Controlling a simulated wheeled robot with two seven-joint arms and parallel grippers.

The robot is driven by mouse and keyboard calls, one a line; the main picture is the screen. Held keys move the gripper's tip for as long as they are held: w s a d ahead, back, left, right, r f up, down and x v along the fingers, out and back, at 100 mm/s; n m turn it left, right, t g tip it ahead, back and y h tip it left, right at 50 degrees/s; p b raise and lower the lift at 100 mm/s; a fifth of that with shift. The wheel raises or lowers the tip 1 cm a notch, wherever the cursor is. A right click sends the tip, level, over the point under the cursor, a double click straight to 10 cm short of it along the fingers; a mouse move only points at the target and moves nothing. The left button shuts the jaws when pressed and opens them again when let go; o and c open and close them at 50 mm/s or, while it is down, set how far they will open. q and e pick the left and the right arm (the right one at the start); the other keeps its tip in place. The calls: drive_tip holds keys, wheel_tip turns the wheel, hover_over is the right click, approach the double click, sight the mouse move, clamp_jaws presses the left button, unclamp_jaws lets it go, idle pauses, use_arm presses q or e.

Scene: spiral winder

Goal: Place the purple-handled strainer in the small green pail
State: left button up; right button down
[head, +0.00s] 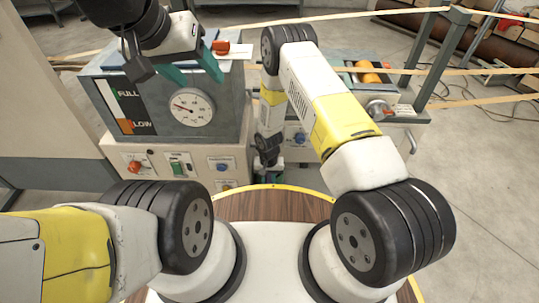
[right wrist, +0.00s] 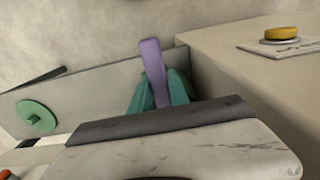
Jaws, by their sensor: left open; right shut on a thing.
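The purple handle of the strainer (right wrist: 152,66) stands up between the teal fingers of my right gripper (right wrist: 158,92) in the right wrist view. The gripper is shut on it. The strainer's bowl is hidden behind my wrist housing. In the head view my right arm reaches down in front of the machine, and its hand is small and mostly dark there. My left gripper (head: 193,74) is open and empty, its teal fingers spread at the top of the machine's gauge box. I cannot make out the small green pail in either view.
The gauge box (head: 225,112) with a round dial stands on a cream control cabinet (head: 133,150) with knobs and switches. An orange roller (head: 368,72) sits on the machine at right. In the right wrist view a green disc (right wrist: 36,116) and a yellow button (right wrist: 279,34) show.

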drive_tip(key=shift+f, duration=0.3)
drive_tip(key=shift+f, duration=0.25)
drive_tip(key=c, duration=1.3)
unclamp_jaws()
drive_tip(key=shift+o, duration=0.2)
